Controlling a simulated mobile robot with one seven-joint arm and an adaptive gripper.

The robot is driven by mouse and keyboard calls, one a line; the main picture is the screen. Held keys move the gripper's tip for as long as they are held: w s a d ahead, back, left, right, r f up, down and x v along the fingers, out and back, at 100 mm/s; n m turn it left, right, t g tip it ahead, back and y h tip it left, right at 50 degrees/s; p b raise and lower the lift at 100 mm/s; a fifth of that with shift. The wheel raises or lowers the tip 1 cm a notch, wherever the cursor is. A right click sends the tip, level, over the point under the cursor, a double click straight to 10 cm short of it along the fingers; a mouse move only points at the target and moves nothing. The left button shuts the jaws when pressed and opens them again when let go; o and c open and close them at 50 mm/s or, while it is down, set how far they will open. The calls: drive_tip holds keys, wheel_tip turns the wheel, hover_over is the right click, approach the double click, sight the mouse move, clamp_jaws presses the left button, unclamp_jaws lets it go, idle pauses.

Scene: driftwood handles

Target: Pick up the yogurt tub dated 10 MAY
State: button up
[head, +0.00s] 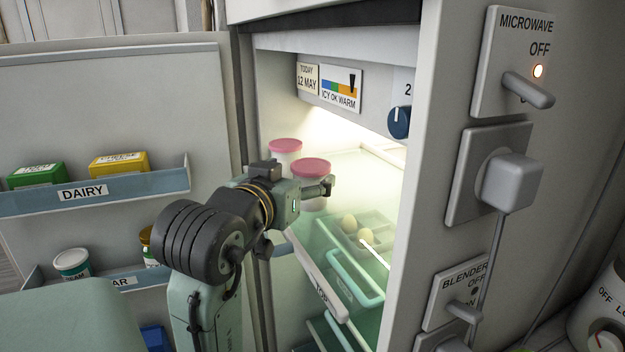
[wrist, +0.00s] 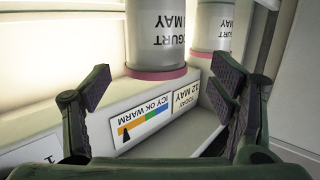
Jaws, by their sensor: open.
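Two white yogurt tubs with pink lids stand in the lit fridge, the nearer tub (head: 311,168) right of the farther tub (head: 285,146). The wrist view is upside down. There the larger tub (wrist: 155,40) lies between the finger directions, and the other tub (wrist: 212,30) is partly behind the right finger. Both labels show part of "YOGURT" and "MAY"; I cannot read the day numbers. My gripper (wrist: 160,88) is open and empty, with its fingers apart. In the head view my gripper (head: 295,182) is in front of the tubs and partly hides them.
A sign reads TODAY 12 MAY (head: 307,78), beside an ICY OK WARM gauge (head: 340,88). Eggs (head: 349,223) sit in a tray right of the tubs. The open fridge door (head: 110,110) with its DAIRY shelf (head: 140,186) is on the left. The fridge side wall (head: 425,160) bounds the right.

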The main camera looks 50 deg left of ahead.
sight(311, 164)
drive_tip(key=p+x, duration=0.2)
drive_tip(key=x, duration=0.3)
drive_tip(key=shift+w+d+r, duration=0.15)
drive_tip(key=shift+w+d, duration=0.05)
drive_tip(key=shift+c, duration=0.3)
drive_tip(key=c, duration=1.1)
drive_tip(key=shift+c, duration=0.2)
